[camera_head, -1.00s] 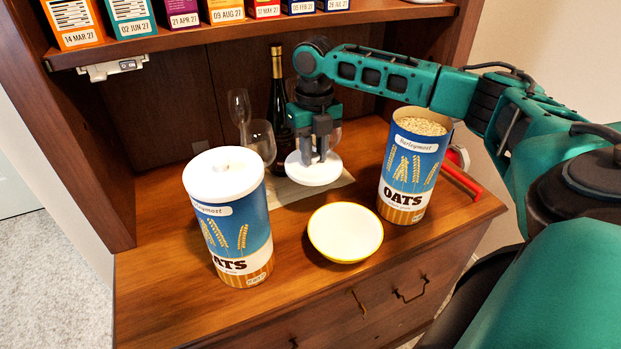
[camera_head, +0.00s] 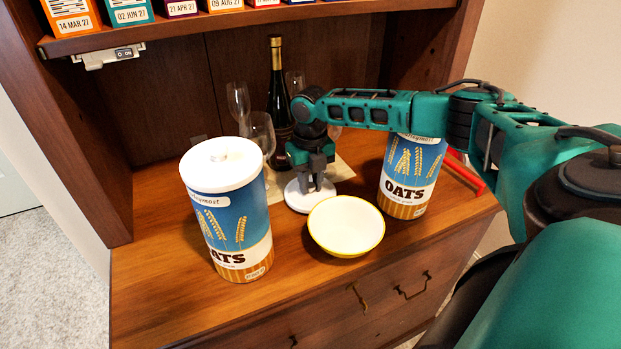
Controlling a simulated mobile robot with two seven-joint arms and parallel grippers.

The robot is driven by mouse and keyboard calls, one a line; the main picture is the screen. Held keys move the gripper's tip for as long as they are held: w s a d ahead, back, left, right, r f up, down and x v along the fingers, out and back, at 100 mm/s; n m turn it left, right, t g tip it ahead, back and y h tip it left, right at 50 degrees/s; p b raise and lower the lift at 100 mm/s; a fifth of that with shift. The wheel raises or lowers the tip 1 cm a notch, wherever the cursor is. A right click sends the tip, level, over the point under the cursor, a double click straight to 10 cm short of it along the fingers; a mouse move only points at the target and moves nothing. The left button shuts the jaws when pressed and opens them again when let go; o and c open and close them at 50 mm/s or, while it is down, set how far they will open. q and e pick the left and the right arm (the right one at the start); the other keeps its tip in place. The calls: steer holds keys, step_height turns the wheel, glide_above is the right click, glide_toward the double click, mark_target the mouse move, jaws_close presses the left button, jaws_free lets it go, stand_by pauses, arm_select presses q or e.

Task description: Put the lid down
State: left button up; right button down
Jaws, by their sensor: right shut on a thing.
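My right gripper (camera_head: 312,184) is shut on a round white lid (camera_head: 297,197). The lid is low, at or just above the wooden counter, behind the bowl; I cannot tell whether it touches the counter. The right oats canister (camera_head: 411,178) stands upright at the right, its top hidden behind my right arm. The left oats canister (camera_head: 232,222) stands upright at the left with its white lid on. My left gripper is not in view.
A white bowl with a yellow rim (camera_head: 345,227) stands just in front of the held lid. A wine bottle (camera_head: 277,105) and several glasses (camera_head: 262,133) stand behind it. A red bar (camera_head: 467,175) is at the right. The front middle of the counter (camera_head: 290,285) is clear.

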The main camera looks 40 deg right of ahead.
mark_target(311, 185)
steer(key=shift+f, duration=0.1)
steer(key=shift+f, duration=0.25)
steer(key=c, duration=0.9)
jaws_free()
steer(key=shift+c, duration=0.2)
steer(key=shift+r, duration=0.1)
step_height(311, 185, up, 13)
steer(key=p, duration=0.1)
steer(key=shift+p, duration=0.4)
steer(key=shift+f, duration=0.25)
